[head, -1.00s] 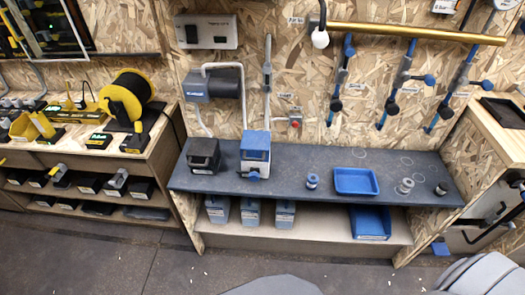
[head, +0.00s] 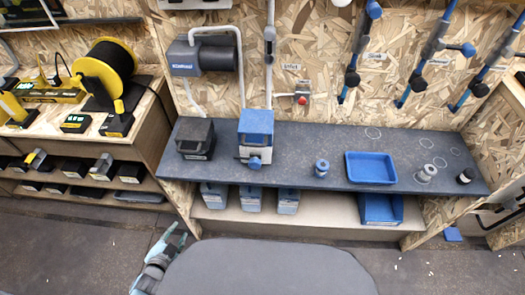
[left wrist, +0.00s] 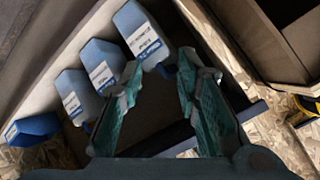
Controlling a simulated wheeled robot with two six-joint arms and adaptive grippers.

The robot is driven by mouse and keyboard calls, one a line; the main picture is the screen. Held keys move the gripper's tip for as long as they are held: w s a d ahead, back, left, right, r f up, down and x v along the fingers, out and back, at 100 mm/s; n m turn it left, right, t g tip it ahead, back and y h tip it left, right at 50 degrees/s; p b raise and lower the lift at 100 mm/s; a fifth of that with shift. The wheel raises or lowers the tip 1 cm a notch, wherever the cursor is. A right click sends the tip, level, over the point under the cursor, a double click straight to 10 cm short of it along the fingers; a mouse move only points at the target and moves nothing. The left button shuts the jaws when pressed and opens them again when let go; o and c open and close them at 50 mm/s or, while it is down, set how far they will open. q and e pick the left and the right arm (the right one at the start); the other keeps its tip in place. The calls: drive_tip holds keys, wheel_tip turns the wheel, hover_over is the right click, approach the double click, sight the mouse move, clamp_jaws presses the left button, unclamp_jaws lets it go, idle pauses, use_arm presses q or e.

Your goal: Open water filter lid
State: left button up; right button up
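The likely water filter is a white and grey unit (head: 256,153) with a blue lid (head: 257,122), upright on the dark bench top left of centre. The lid looks closed. A small valve or tap shows on its front. My left gripper (head: 174,238) is low in front of the bench's left end, below and left of the filter, apart from it. In the left wrist view the gripper (left wrist: 158,75) has its two teal fingers spread with nothing held between them. The filter cannot be clearly made out there. My right gripper is not in view.
A black lidded box (head: 195,138) stands left of the filter. To its right are a blue spool (head: 321,168), a blue tray (head: 370,168) and small grey fittings (head: 426,173). Grey-blue canisters (head: 250,198) and a blue bin (head: 381,210) stand on the shelf below.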

use_arm(q)
drive_tip(key=w+d+r+m+t+h+b, duration=0.35)
drive_tip(key=w+r+m, duration=0.25)
drive_tip(key=w+r, duration=0.2)
drive_tip(key=m+g+h+b, duration=0.1)
drive_tip(key=m+h+b, duration=0.2)
drive_tip(key=m+h, duration=1)
approach(254, 146)
drive_tip(key=w+d, duration=0.2)
drive_tip(key=w+d+r+m+y, duration=0.1)
drive_tip(key=w+d, duration=0.1)
drive_tip(key=w+d+r+m+y, duration=0.1)
drive_tip(key=w+d, duration=0.1)
drive_tip(key=d, duration=0.1)
drive_tip(key=shift+w+d+r+y+b, duration=0.1)
drive_tip(key=shift+w+r+y+b, duration=0.15)
drive_tip(key=shift+w+b, duration=0.1)
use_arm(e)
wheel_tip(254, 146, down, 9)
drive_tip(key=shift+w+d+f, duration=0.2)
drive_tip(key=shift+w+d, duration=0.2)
use_arm(q)
drive_tip(key=shift+c, duration=0.4)
clamp_jaws()
